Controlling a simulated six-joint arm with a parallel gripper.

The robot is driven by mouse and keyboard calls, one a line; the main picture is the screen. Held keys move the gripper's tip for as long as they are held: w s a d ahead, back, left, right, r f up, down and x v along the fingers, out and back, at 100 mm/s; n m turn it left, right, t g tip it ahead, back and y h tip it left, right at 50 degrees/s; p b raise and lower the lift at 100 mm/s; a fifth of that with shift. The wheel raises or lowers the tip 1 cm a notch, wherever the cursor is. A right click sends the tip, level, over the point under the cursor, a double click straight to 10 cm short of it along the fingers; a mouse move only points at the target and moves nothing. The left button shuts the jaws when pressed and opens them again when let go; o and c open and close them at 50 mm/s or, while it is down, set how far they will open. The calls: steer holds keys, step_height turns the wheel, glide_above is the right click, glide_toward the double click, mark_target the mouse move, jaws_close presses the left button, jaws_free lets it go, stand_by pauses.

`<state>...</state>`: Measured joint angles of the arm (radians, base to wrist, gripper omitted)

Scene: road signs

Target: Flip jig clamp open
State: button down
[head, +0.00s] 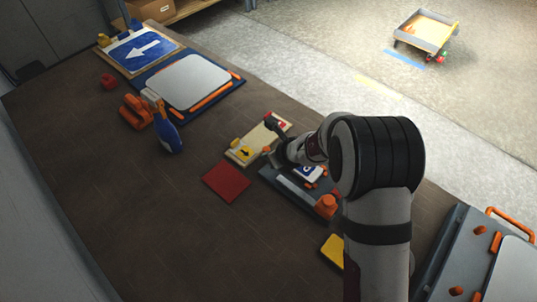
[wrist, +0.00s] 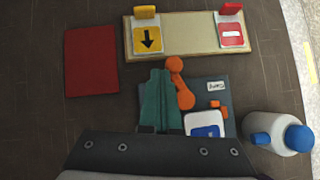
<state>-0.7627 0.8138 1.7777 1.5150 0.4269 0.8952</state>
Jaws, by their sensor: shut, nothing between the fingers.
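The dark grey jig (head: 284,188) lies on the brown table, partly behind my arm in the head view. It also shows in the wrist view (wrist: 236,101), with a white label and a white-and-blue sign (wrist: 207,127) on it. The orange clamp lever (wrist: 183,92) has a round knob at its far end. My gripper (wrist: 161,72) is shut and empty, its teal fingers just left of the lever; I cannot tell whether they touch it. In the head view my gripper (head: 271,157) is low at the jig's far edge. The clamp's base is partly hidden by the fingers.
A beige board (wrist: 185,35) with yellow and red tiles lies beyond the jig. A red square (wrist: 91,61) lies at left. A white bottle with a blue cap (wrist: 296,138) is at right.

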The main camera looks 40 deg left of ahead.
stand_by(0.4)
steer(key=s+d, duration=0.1)
steer(key=d+r, duration=0.1)
steer(key=s+d, duration=0.1)
steer(key=shift+s+d+r, duration=0.25)
steer(key=shift+s+r, duration=0.05)
steer(key=shift+s, duration=0.05)
steer(key=s+d+r, duration=0.3)
steer(key=d+r, duration=0.1)
steer(key=r, duration=0.3)
steer(key=shift+s+d, duration=0.25)
steer(key=shift+s, duration=0.05)
steer(key=shift+r, duration=0.15)
